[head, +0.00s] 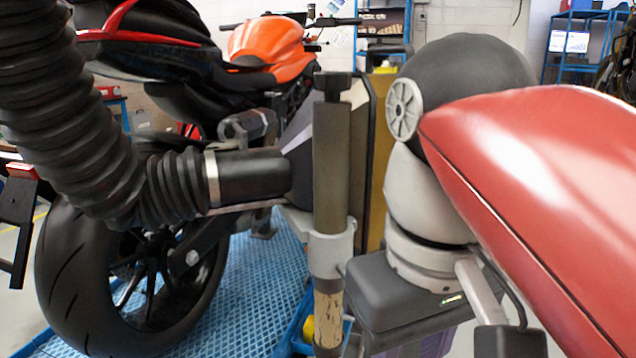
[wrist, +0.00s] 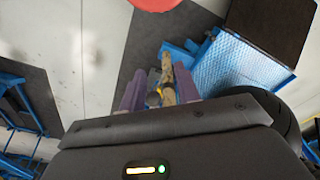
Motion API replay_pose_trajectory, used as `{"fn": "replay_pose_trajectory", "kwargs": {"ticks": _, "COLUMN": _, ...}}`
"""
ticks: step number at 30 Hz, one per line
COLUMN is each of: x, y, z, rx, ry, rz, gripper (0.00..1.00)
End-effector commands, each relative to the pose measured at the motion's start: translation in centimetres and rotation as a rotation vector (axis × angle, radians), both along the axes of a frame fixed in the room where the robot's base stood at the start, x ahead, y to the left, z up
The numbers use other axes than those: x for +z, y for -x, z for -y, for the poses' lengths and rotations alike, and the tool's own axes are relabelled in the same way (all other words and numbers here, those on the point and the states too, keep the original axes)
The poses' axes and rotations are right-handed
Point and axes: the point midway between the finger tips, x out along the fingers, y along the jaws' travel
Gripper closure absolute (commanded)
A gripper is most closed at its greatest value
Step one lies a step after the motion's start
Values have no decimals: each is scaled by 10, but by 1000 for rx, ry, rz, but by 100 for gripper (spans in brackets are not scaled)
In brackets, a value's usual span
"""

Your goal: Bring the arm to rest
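My arm comes in from the right of the head view as a large red link and bends down through black and white joints. My gripper (head: 425,346) hangs at its end, with a grey body and purple fingers cut off by the bottom edge. In the wrist view, the two purple fingers of my gripper (wrist: 158,75) stand apart. A worn, mottled post shows between them in that view, but I see no grip on it. How far the post is from the fingers I cannot tell.
A grey post (head: 332,170) stands close left of my gripper. A black ribbed hose (head: 75,120) reaches in from the upper left. A motorcycle with a black wheel (head: 120,290) and orange tank (head: 268,48) stands over a blue grid platform (head: 250,290). Blue shelving (head: 585,45) is behind.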

Motion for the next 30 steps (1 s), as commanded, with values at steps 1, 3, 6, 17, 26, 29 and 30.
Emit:
{"fn": "replay_pose_trajectory", "kwargs": {"ticks": 1, "x": -8, "y": -4, "z": 3, "rx": -15, "ry": -4, "rz": 11, "gripper": 68}}
{"fn": "replay_pose_trajectory", "kwargs": {"ticks": 3, "x": -19, "y": -10, "z": 7, "rx": -37, "ry": -11, "rz": 34, "gripper": 68}}
{"fn": "replay_pose_trajectory", "kwargs": {"ticks": 6, "x": -40, "y": -20, "z": 14, "rx": -72, "ry": -22, "rz": 76, "gripper": 68}}
{"fn": "replay_pose_trajectory", "kwargs": {"ticks": 17, "x": -152, "y": -54, "z": 59, "rx": -251, "ry": -75, "rz": 306, "gripper": 68}}
{"fn": "replay_pose_trajectory", "kwargs": {"ticks": 26, "x": -196, "y": -58, "z": 76, "rx": -315, "ry": -93, "rz": 411, "gripper": 68}}
{"fn": "replay_pose_trajectory", "kwargs": {"ticks": 29, "x": -196, "y": -59, "z": 76, "rx": -315, "ry": -93, "rz": 411, "gripper": 68}}
{"fn": "replay_pose_trajectory", "kwargs": {"ticks": 30, "x": -196, "y": -59, "z": 76, "rx": -314, "ry": -93, "rz": 411, "gripper": 68}}
